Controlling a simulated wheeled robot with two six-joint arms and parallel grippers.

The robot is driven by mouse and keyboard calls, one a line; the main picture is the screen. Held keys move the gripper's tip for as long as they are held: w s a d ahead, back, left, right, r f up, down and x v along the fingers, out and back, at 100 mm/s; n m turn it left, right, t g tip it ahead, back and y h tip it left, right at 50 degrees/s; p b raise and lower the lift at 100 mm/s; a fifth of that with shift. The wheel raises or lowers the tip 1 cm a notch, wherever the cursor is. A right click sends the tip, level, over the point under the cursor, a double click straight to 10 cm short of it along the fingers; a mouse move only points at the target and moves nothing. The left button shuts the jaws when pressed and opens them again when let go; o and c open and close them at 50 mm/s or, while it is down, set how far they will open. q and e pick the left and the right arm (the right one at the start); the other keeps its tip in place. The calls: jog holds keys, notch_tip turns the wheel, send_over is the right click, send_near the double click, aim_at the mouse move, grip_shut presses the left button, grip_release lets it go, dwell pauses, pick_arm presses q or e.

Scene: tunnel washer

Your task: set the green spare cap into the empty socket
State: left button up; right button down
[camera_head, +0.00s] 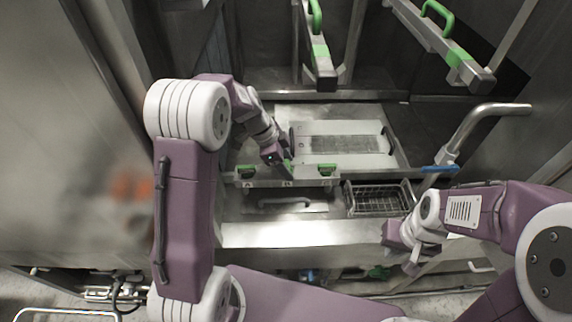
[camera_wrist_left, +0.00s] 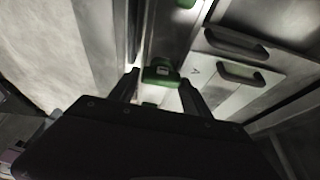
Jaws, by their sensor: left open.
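Two green caps sit on the metal rail (camera_head: 275,182), the left cap (camera_head: 246,171) and the right cap (camera_head: 327,170). A small pale square lies on the rail between them; I cannot tell whether it is the empty socket. My left gripper (camera_head: 284,168) is just above this middle part, with a bit of green beside its fingers. In the left wrist view, my open left gripper (camera_wrist_left: 158,92) has a green cap (camera_wrist_left: 161,73) ahead, between its fingers. More green shows lower down, partly hidden by the gripper body. My right gripper (camera_head: 411,264) is low at the right, away from the rail.
A wire basket (camera_head: 379,198) stands right of the rail. A panel with a grated middle (camera_head: 340,143) lies behind it. Green-handled bars (camera_head: 438,42) hang above. A steel pipe (camera_head: 468,130) with a blue end rises at the right. A steel ledge (camera_head: 300,234) runs in front.

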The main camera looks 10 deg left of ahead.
pick_arm(q)
jog(key=shift+b+v, duration=0.4)
jog(key=shift+v, duration=0.6)
jog(key=w+v, duration=0.1)
jog(key=v, duration=0.5)
jog(key=shift+s+a+r, duration=0.2)
jog(key=shift+s+r, duration=0.2)
jog(key=shift+s, duration=0.1)
pick_arm(e)
jog(key=shift+w+f, duration=0.4)
jog(key=shift+f, duration=0.4)
pick_arm(q)
jog(key=s+d+f+g+y, duration=0.1)
jog(key=s+d+f, duration=0.25)
jog(key=s, duration=0.65)
jog(key=s+a+f+n+y, duration=0.1)
jog(key=s+a+f+n, duration=0.1)
jog(key=n, duration=0.5)
jog(key=s+a+f+n+y, duration=0.2)
jog(key=s+f+n, duration=0.3)
jog(key=n, duration=0.3)
jog(key=shift+a+f+t, duration=0.25)
jog(key=shift+f+t, duration=0.05)
jog(key=shift+f, duration=0.15)
pick_arm(e)
jog(key=shift+s, duration=0.1)
